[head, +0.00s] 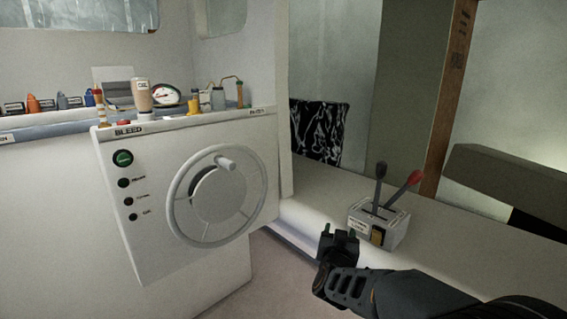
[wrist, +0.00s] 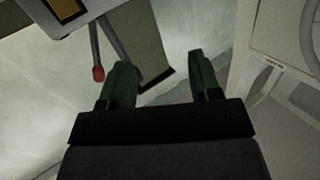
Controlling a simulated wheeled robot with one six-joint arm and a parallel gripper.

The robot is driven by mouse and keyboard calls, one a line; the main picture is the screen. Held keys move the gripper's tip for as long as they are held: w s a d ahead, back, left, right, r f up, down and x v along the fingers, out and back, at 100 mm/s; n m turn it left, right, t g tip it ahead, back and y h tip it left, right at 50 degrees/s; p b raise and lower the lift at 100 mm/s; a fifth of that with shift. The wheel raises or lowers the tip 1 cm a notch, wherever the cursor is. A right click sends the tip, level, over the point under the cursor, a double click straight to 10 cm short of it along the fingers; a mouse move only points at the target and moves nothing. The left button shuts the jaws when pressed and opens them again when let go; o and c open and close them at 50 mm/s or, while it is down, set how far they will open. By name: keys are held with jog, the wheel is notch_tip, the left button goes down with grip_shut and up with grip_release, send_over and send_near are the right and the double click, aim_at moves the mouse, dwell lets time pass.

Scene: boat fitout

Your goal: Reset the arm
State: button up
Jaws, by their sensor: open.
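My gripper (head: 340,236) is in the lower middle right of the head view, in front of the white bench and just left of a lever box. Its arm comes in from the lower right. In the wrist view the two dark green fingers (wrist: 160,75) stand apart with nothing between them. The lever box (head: 378,225) carries a dark lever (head: 379,178) and a red-tipped lever (head: 404,187). The red tip (wrist: 98,74) also shows left of the fingers in the wrist view. I see no contact between the gripper and the box.
A white console (head: 160,245) with a spoked handwheel (head: 222,196) and round buttons stands at the left. A gauge (head: 165,94) and several bottles stand on its top. The white bench (head: 310,187) runs to the right, with a wooden post (head: 447,105) behind. Open floor (head: 270,270) lies between.

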jog(key=s+a+r+n+g+y+p, duration=0.35)
jog(key=s+r+g+y+p, duration=0.25)
jog(key=s+r+p, duration=0.5)
jog(key=s+d+r+g+p, duration=0.2)
jog(key=s+r+g+p, duration=0.1)
jog(key=s+p, duration=0.2)
jog(key=s+d+r+g+h+p, duration=0.1)
jog(key=s+d+r+g+p, duration=0.1)
jog(key=s+r+g+p, duration=0.2)
jog(key=s+n+p, duration=0.1)
jog(key=s+p, duration=0.1)
jog(key=s, duration=0.1)
jog(key=shift+r, duration=0.25)
jog(key=shift+s, duration=0.1)
